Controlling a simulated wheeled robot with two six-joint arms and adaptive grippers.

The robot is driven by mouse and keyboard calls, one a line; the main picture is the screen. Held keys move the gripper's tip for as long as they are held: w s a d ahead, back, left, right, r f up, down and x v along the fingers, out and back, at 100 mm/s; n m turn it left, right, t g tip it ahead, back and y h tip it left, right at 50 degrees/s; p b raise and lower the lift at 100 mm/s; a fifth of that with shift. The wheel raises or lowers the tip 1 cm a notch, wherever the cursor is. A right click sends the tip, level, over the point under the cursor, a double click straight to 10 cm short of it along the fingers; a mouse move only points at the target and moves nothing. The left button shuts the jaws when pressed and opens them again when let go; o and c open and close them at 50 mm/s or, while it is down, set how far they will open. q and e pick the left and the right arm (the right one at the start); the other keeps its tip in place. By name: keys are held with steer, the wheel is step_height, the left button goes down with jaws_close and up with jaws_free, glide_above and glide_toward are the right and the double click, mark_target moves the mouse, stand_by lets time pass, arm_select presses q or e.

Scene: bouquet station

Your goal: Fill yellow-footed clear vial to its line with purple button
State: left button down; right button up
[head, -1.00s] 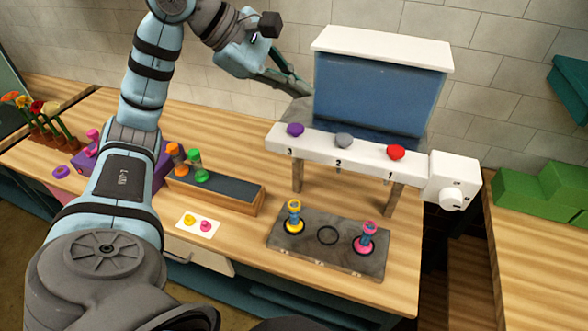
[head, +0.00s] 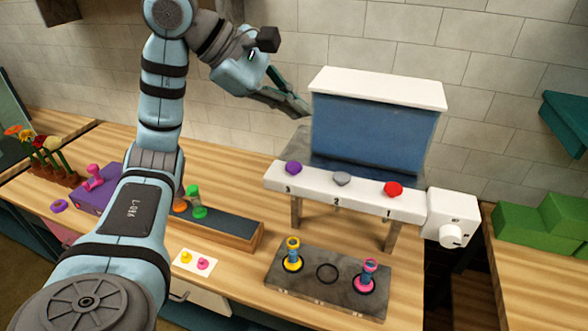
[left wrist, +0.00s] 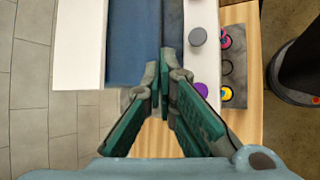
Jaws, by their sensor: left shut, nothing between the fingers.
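The yellow-footed vial (head: 293,253) stands upright in the left ring of the grey tray (head: 328,295). It looks bluish; its line and fill level are too small to tell. Its yellow foot also shows in the left wrist view (left wrist: 227,93). The purple button (head: 293,167) is at the left end of the dispenser's white ledge, above the number 3; it also shows in the left wrist view (left wrist: 201,90), partly behind a finger. My left gripper (head: 300,108) is shut and empty, raised by the dispenser's left side, apart from the button. My right gripper is out of view.
The ledge also has a grey button (head: 341,178) and a red button (head: 392,188). A pink-footed vial (head: 367,275) stands in the tray's right ring; the middle ring is empty. A white box with a dial (head: 452,218) adjoins the ledge. A wooden rack (head: 235,232) stands left.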

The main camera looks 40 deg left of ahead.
mark_target(293, 168)
arm_select(q)
steer(key=shift+a+f, duration=0.1)
steer(key=shift+a, duration=0.05)
step_height(293, 168, down, 9)
steer(key=b, duration=0.5)
steer(key=shift+b, duration=0.3)
stand_by(1.1)
steer(key=shift+f, duration=0.25)
steer(key=shift+s+f+b, duration=0.1)
steer(key=shift+f+b, duration=0.5)
steer(key=shift+b, duration=0.05)
stand_by(0.7)
steer(key=shift+r+p, duration=1.05)
steer(key=shift+p, duration=0.05)
